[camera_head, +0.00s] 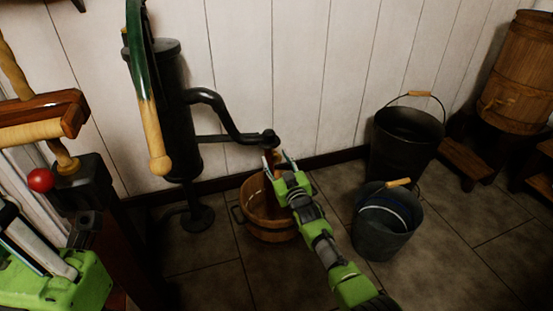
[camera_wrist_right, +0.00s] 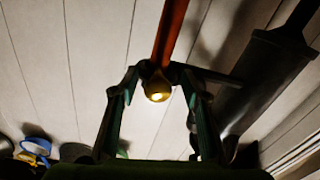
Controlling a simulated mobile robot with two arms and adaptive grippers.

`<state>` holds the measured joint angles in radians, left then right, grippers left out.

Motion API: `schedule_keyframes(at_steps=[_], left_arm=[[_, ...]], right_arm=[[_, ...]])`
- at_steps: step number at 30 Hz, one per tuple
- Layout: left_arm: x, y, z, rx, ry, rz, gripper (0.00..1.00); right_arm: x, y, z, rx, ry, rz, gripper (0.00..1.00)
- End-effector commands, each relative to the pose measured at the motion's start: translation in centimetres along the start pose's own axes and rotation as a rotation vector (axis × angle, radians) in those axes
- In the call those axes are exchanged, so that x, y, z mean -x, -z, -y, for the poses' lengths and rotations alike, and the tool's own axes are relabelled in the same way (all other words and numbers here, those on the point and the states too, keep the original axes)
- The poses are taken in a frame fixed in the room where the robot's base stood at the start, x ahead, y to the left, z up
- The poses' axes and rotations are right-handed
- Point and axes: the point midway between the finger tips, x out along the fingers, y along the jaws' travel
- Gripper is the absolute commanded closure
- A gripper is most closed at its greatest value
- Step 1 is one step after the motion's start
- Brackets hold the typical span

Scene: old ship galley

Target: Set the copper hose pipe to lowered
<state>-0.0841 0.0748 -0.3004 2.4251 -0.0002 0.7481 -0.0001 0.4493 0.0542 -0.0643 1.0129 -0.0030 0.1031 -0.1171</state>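The copper hose pipe shows in the right wrist view as a long reddish pipe (camera_wrist_right: 170,35) with a brass end (camera_wrist_right: 157,88). In the head view a small copper-coloured piece (camera_head: 275,158) of it shows below the black pump spout, mostly hidden by my gripper. My right gripper (camera_head: 275,159) is just under the spout, above the wooden bucket. Its fingers (camera_wrist_right: 160,85) stand apart on both sides of the brass end, with gaps visible, so it looks open. Green and grey parts of my left arm (camera_head: 60,280) show at the lower left; its fingertips are not clear.
A black hand pump (camera_head: 175,110) with a green, wood-gripped handle (camera_head: 145,75) stands against the plank wall. A wooden bucket (camera_head: 262,225) is below the spout. Two dark metal buckets (camera_head: 405,140) (camera_head: 385,235) stand right of my arm. A barrel (camera_head: 520,75) is far right.

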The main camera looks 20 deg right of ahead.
Motion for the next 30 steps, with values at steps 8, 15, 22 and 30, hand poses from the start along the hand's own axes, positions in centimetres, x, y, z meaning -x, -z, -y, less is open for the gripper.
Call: schedule_keyframes(at_steps=[8, 15, 22, 30], left_arm=[[0.0, 0.0, 0.0, 0.000, 0.001, 0.001, 1.00], [0.0, 0.0, 0.0, 0.000, 0.001, 0.001, 1.00], [0.0, 0.0, 0.0, 0.000, 0.001, 0.001, 1.00], [0.0, 0.0, 0.0, 0.000, 0.000, 0.001, 1.00]], right_arm=[[-0.1, 0.3, -0.1, 0.000, -0.001, -0.006, 0.57], [1.3, 0.2, -0.1, 0.000, -0.001, -0.006, 0.57], [5.2, 0.2, 0.0, 0.001, -0.001, -0.005, 0.57], [10.0, 0.2, 0.0, 0.000, -0.001, -0.005, 0.57]])
